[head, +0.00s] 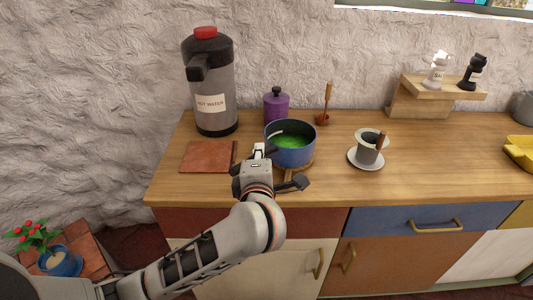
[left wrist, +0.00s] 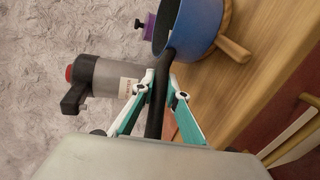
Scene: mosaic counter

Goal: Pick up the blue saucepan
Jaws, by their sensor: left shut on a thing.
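The blue saucepan (head: 291,157) with green contents is at the middle of the wooden counter, on or just above a round wooden board (head: 306,168); I cannot tell if there is a gap. In the left wrist view the blue saucepan (left wrist: 201,26) is at the top, with its dark handle (left wrist: 153,120) running down between my fingers. My left gripper (head: 262,152) is at the pan's near left side. In the left wrist view the left gripper (left wrist: 160,88) is shut on the handle. My right gripper is not in view.
A hot water dispenser (head: 212,90) and purple canister (head: 276,104) stand behind the pan. A reddish-brown board (head: 207,157) lies left. A grey cup (head: 368,151) on a white saucer (head: 356,164) stands right. Shakers stand on a wooden shelf (head: 420,103). The counter's front right is clear.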

